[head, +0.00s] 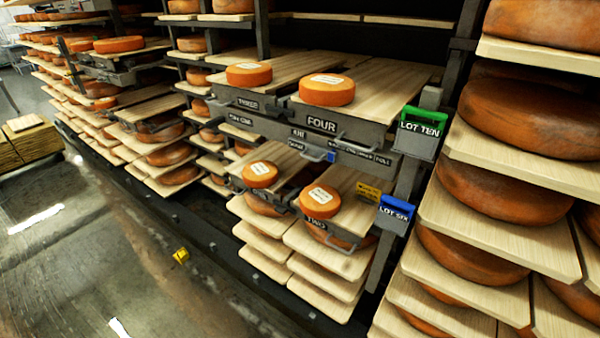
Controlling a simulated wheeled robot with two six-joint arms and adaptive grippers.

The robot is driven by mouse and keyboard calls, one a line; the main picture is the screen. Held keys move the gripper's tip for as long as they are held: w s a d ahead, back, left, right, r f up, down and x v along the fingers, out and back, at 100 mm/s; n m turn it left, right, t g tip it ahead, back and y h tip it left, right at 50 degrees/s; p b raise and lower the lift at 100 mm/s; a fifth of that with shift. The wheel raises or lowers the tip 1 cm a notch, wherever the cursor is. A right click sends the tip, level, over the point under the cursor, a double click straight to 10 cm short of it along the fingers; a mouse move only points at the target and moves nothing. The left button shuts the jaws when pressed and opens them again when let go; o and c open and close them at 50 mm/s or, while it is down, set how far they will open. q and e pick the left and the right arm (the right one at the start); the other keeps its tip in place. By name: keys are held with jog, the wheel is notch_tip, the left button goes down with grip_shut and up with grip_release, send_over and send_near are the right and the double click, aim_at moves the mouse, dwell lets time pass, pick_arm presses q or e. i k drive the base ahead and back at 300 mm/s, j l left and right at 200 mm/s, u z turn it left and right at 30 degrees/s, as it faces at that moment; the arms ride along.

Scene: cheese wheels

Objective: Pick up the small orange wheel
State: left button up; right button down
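Several small orange wheels with white labels on top are in the head view. One small orange wheel (327,92) lies on the upper board by the FOUR sign, and another (249,75) lies to its left on the adjoining board. Below, one small wheel (320,203) lies on the board by the TWO sign, and another (260,176) lies up and left of it. The frame does not show which one the task means. Neither of my grippers is in view.
A green LOT TEN holder (421,124) and a blue LOT SIX holder (396,212) hang at the rack's right post. Large wheels (508,187) fill the shelves at right. A small yellow object (181,256) is near the rack's base. Bare floor (75,265) lies at lower left.

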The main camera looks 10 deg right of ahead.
aim_at(258, 174)
jog(key=i+j+z, duration=0.1)
jog(key=z, duration=0.25)
jog(key=i+j+z, duration=0.1)
jog(key=j+z, duration=0.25)
jog(key=i+j+z, duration=0.1)
jog(key=z, duration=0.3)
jog(key=i+j+z, duration=0.25)
jog(key=j, duration=1.65)
jog(key=j+z, duration=0.25)
jog(key=j, duration=1.6)
